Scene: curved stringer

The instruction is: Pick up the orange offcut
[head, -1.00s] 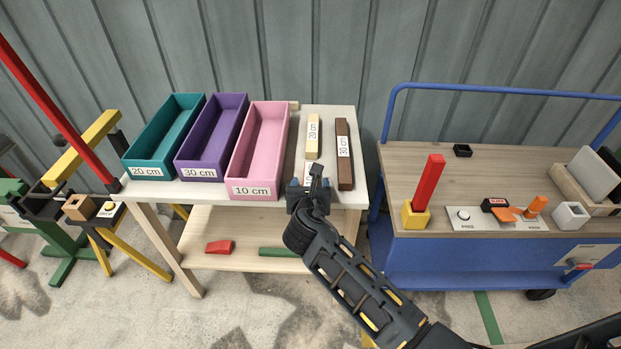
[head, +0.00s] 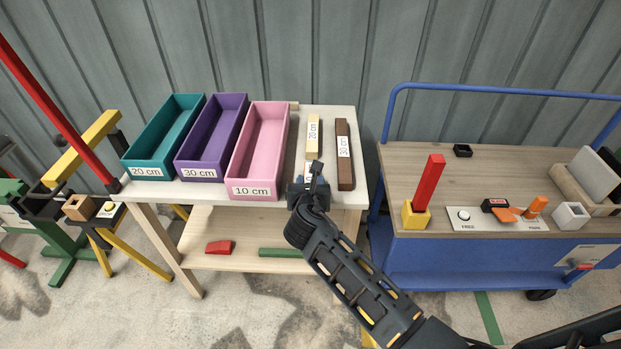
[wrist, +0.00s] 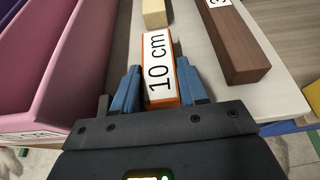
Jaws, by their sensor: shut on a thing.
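The orange offcut (wrist: 174,91) shows in the wrist view, with a white "10 cm" label on its top. My gripper (wrist: 163,88) has its blue fingers on both sides of the offcut's near end and is shut on it. In the head view my gripper (head: 307,188) is at the front of the white table, right of the pink bin, and hides most of the offcut. I cannot tell whether the offcut touches the table.
The pink "10 cm" bin (head: 252,190) stands left, then purple (head: 201,173) and teal (head: 147,171) bins. A cream block (head: 313,135) and a brown block (head: 344,155) lie beyond and right of my gripper. A blue cart (head: 480,250) stands to the right.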

